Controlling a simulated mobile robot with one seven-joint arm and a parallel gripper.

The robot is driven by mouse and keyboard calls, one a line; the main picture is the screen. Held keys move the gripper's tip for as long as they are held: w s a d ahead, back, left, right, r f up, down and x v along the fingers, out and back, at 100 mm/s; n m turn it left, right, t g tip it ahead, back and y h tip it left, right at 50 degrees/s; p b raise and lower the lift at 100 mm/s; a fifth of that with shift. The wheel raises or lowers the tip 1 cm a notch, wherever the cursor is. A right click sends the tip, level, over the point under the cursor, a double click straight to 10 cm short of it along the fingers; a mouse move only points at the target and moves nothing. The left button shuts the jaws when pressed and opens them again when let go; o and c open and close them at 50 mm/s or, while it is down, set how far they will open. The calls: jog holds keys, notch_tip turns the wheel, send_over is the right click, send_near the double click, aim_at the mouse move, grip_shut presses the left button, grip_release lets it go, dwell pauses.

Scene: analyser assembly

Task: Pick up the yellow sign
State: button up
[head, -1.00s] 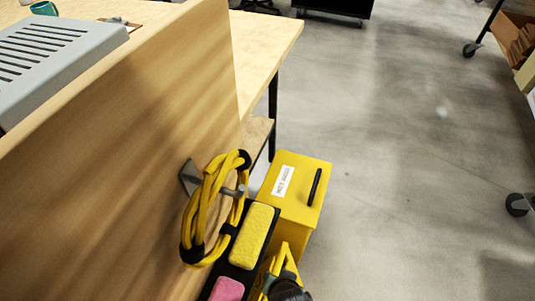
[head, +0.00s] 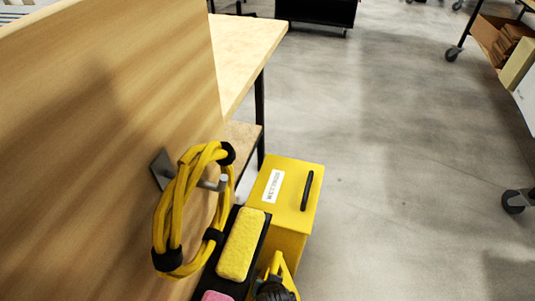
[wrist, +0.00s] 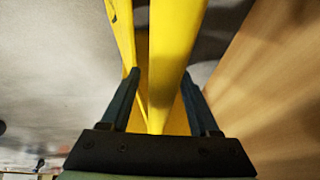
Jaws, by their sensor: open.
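The yellow sign (wrist: 172,60) fills the middle of the wrist view as two long yellow panels, set at an angle to each other. My gripper (wrist: 161,76) is open, with one dark finger on each side of the yellow panels. I cannot tell whether the fingers touch them. In the head view, a narrow yellow peak (head: 280,264), which looks like the top of the sign, shows at the bottom edge. A dark rounded part covers some of it, and its lower part is out of frame.
A wooden panel (head: 100,130) carries a hook with a coiled yellow cable (head: 172,225). Beside it are a yellow box with a black handle (head: 285,195), a yellow sponge (head: 241,245) and a pink one (head: 216,296). Open floor (head: 400,200) lies to the right.

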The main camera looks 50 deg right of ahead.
jog(key=shift+f, duration=0.2)
dwell(0.6)
grip_shut()
dwell(1.2)
